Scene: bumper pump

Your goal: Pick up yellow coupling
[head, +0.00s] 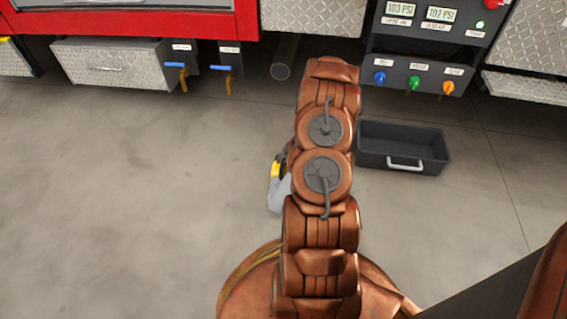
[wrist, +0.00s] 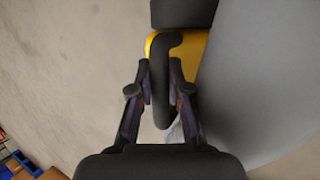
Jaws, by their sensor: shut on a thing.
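The yellow coupling (wrist: 192,50) is in the upper middle of the wrist view, with a black curved handle-like part (wrist: 165,52) in front of it. My gripper (wrist: 160,78) is shut on this black part, one finger on each side. In the head view a small piece of yellow (head: 275,171) shows just left of my arm, above a light grey surface. My arm hides most of the gripper and the coupling there.
A large grey surface fills the right of the wrist view. In the head view a black open bin (head: 373,160) stands on the floor right of my arm. A pump panel (head: 425,60) and metal boxes (head: 110,65) line the back. The floor at left is clear.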

